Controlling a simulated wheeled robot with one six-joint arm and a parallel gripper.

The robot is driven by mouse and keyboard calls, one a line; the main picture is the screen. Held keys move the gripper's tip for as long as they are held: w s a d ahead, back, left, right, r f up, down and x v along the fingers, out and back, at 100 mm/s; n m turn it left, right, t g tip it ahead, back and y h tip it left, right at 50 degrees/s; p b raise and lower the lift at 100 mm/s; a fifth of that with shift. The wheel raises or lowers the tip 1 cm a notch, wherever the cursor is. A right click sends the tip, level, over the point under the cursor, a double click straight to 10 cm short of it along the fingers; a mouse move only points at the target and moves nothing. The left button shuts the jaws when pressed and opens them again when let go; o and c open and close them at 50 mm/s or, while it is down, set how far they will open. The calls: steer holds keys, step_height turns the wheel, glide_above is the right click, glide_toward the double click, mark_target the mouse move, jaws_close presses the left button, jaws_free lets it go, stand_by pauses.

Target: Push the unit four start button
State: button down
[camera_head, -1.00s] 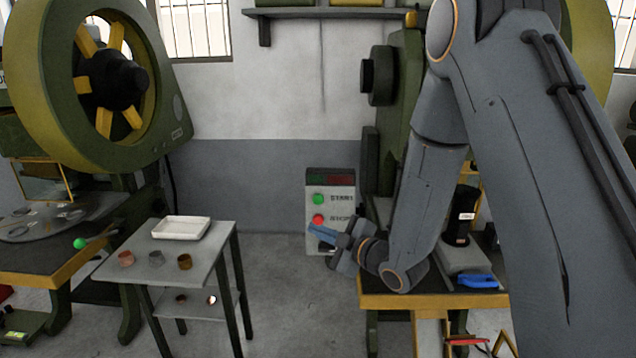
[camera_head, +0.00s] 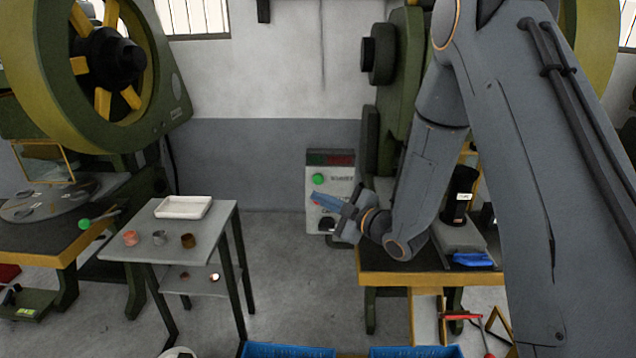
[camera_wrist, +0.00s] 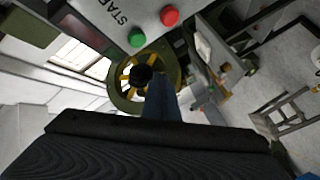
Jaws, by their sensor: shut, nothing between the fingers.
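A pale control box (camera_head: 342,188) stands by the wall, beside the green press at centre right. Its green button (camera_head: 318,179) is in plain view, with lettering beside it. Its red button below is mostly covered by my gripper (camera_head: 318,199). My gripper is shut and empty, its blue fingers pointing left across the box front just below the green button. In the wrist view, the green button (camera_wrist: 137,37) and red button (camera_wrist: 169,15) are on the panel above the blue fingertips (camera_wrist: 160,84), with "START" lettering. A gap to the green button shows there. No unit number is legible.
A grey table (camera_head: 222,222) with a white tray (camera_head: 184,207) and several small cups stands left. The press table (camera_head: 400,279) is under my arm, with a black cylinder (camera_head: 458,195) on it. Blue crates (camera_head: 288,350) line the bottom edge. Floor between the tables is clear.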

steer(key=shift+w+d+b, duration=0.1)
steer(key=shift+w+b, duration=0.65)
steer(key=shift+w, duration=2.05)
steer(key=shift+w, duration=0.1)
steer(key=shift+w, duration=0.35)
steer(key=shift+w+b, duration=0.5)
stand_by(0.4)
steer(key=shift+s, duration=0.95)
steer(key=shift+s, duration=0.1)
steer(key=s+p, duration=0.1)
steer(key=s, duration=0.3)
steer(key=shift+s+p, duration=0.3)
steer(key=shift+s, duration=0.1)
